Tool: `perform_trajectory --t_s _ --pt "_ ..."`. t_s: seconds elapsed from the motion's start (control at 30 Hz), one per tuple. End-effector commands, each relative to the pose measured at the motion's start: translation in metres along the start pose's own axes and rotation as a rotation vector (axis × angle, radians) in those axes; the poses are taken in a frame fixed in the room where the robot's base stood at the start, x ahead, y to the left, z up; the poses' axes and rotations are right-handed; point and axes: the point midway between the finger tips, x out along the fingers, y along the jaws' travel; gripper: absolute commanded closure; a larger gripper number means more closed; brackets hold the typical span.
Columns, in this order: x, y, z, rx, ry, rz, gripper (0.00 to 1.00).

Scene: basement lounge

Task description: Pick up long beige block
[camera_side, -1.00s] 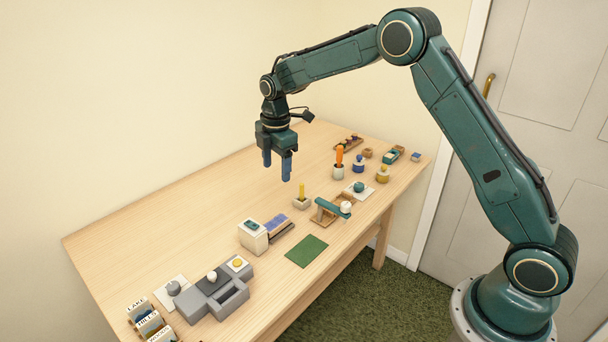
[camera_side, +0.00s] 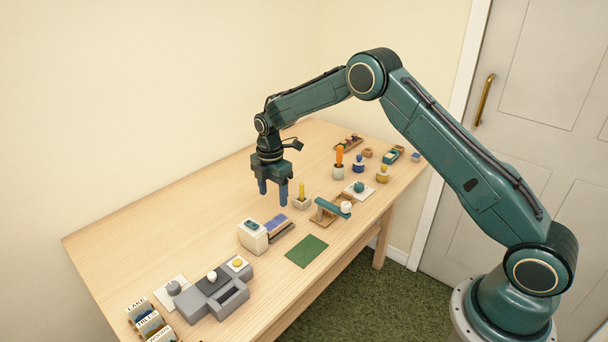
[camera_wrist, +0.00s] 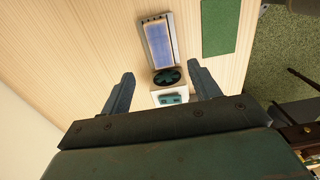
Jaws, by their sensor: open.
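My gripper (camera_side: 273,192) is open and empty, pointing down above the table. In the wrist view its two fingers (camera_wrist: 161,76) stand apart. I cannot pick out a long beige block with certainty. A cream block with a teal top (camera_side: 253,238) stands on the table below and left of my gripper. In the wrist view a pale block with a teal inset (camera_wrist: 170,98) shows between the fingers, with a dark round part just beyond it. A grey tray with a blue panel (camera_side: 278,229) lies beside the cream block; it also shows in the wrist view (camera_wrist: 158,45).
A green mat (camera_side: 306,251) lies near the front edge. A grey stepped unit (camera_side: 213,293) and labelled boxes (camera_side: 150,321) are at the left. A pot with a yellow stick (camera_side: 301,202), a teal-topped stand (camera_side: 332,208) and several small items are to the right. The back left is clear.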

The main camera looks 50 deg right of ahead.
Motion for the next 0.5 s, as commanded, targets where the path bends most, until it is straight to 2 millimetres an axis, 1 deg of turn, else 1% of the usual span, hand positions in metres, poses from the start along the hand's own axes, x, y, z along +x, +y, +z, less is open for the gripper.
perform_trajectory --t_s 0.03,0.1,0.23,0.33,0.5 --pt "0.009 -0.001 0.0 0.0 0.0 -0.004 0.38" --pt "0.02 -0.001 0.0 0.0 0.0 -0.004 0.38" --pt "0.036 -0.001 0.0 0.0 0.0 -0.002 0.38" --pt "0.044 0.0 0.0 0.0 0.0 -0.001 0.38" --pt "0.048 0.0 0.0 0.0 0.0 0.001 0.38"
